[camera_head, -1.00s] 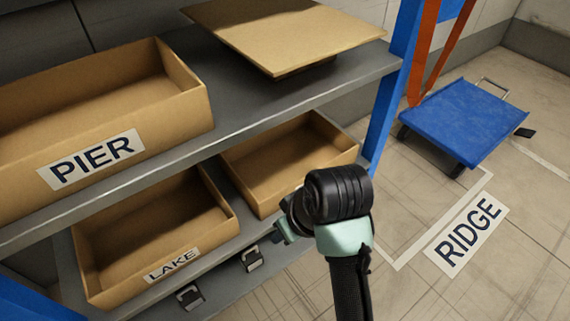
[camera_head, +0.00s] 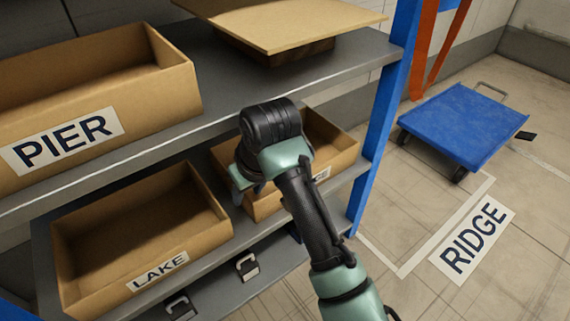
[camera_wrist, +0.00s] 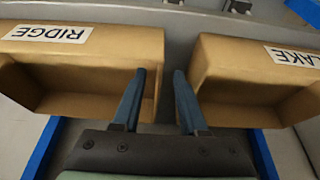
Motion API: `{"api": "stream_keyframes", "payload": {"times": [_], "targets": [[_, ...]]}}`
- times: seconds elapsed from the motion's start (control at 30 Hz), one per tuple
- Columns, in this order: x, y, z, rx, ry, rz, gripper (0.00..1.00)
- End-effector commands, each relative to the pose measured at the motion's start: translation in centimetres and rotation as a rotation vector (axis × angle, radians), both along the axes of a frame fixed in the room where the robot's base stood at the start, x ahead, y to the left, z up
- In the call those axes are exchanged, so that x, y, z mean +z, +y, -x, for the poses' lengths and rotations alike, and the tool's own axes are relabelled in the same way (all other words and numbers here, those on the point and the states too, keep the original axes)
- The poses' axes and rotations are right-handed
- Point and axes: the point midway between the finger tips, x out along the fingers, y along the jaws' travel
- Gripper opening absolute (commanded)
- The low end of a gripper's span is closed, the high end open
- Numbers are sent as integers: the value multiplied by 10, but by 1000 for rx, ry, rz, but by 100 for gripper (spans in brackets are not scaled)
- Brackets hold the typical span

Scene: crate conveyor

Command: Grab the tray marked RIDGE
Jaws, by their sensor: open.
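The RIDGE tray is a brown open box on the lower shelf, right of the LAKE tray, and shows in the head view (camera_head: 343,162), with its label mostly hidden by my arm. In the wrist view the RIDGE tray (camera_wrist: 105,50) is at left with its label readable. The LAKE tray (camera_head: 95,295) is at left on the same shelf; it also shows in the wrist view (camera_wrist: 232,60) at right. My gripper (camera_wrist: 160,72) is open and empty. Its fingers appear over the gap between the two trays, one overlapping the RIDGE tray's end. Contact cannot be told.
The PIER tray (camera_head: 150,115) and a flat brown board (camera_head: 290,25) are on the upper shelf (camera_head: 225,90). A blue post (camera_head: 380,130) stands right of the trays. A blue cart (camera_head: 465,120) and a floor marking labelled RIDGE (camera_head: 472,240) are at right.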

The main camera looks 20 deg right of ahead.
Motion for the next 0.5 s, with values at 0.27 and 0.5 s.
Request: {"api": "stream_keyframes", "payload": {"times": [0.27, 0.5], "targets": [[-32, 4, -11, 1, -1, 2, 42], [-32, 4, -12, 1, -1, 1, 42]]}}
